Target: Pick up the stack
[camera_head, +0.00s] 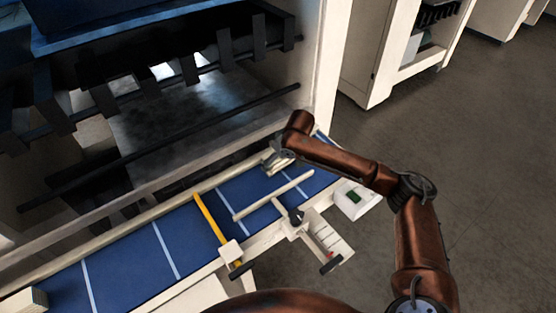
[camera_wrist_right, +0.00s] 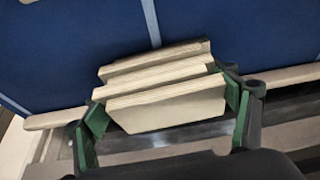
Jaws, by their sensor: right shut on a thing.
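The stack (camera_wrist_right: 165,108) shows in the right wrist view as several pale, thick-edged pieces lying face to face, slightly fanned. My right gripper (camera_wrist_right: 168,98) has one green-padded finger at each end of the stack and is shut on it. In the head view my right gripper (camera_head: 279,160) is at the far right part of the blue belt, near the machine's frame. The stack is too small and covered there to make out clearly. I cannot tell whether it touches the belt. My left gripper is not in view.
The blue belt (camera_head: 122,260) with white cross lines runs below the dark machine opening. A yellow bar (camera_head: 211,217) and a pale T-shaped guide (camera_head: 273,195) cross it. A white box with a green display (camera_head: 354,198) sits at its right edge. Another pale stack (camera_head: 25,302) is at lower left.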

